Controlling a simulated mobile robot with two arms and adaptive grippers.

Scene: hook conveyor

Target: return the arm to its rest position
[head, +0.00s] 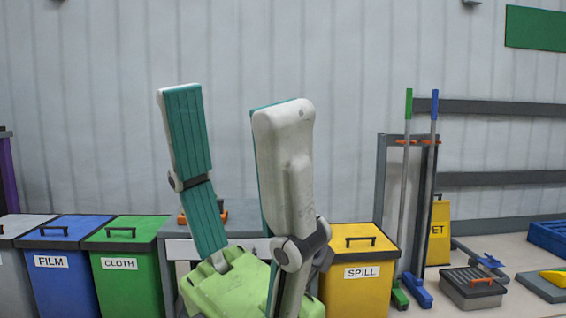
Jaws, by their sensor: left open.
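My left gripper (231,100) stands large in the middle of the head view, with its fingers pointing up. Its two fingers are pale with teal inner pads, and they join a light green palm at the bottom. The palm's lower part and the rest of the arm are cut off by the bottom edge. My right gripper is not in view.
Behind stand a blue FILM bin (67,262), a green CLOTH bin (128,268) and a yellow SPILL bin (360,272). Brooms (405,190) lean at a rack on the right.

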